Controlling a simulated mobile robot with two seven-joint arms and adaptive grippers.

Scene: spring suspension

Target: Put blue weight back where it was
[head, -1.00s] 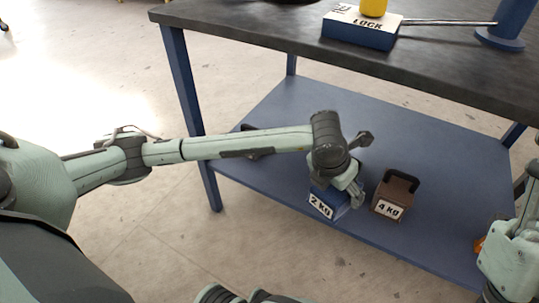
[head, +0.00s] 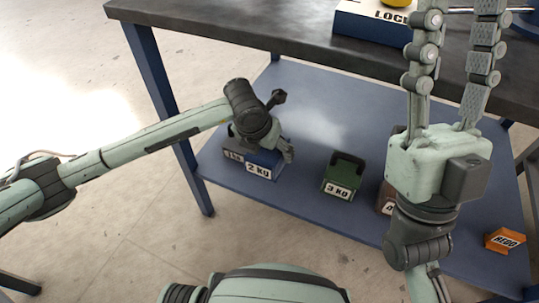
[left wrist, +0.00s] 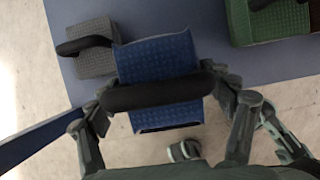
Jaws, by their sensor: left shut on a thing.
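The blue weight (head: 262,160), labelled 2 KG, is in my left gripper (head: 272,148) at the left part of the blue lower shelf (head: 300,100). In the left wrist view the blue weight (left wrist: 158,60) has its black handle between the fingers of my left gripper (left wrist: 168,98). I cannot tell whether its base touches the shelf. A grey weight (head: 232,155) is close on its left, partly hidden; it also shows in the left wrist view (left wrist: 97,62). My right gripper (head: 462,30) points up in front of the table, fingers apart and empty.
A green 3 KG weight (head: 343,176) stands right of the blue one, with bare shelf between. A brown weight (head: 387,198) is mostly hidden behind my right arm. An orange block (head: 505,241) lies at the shelf's right. A blue LOCK block (head: 365,22) is on the dark tabletop (head: 250,30).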

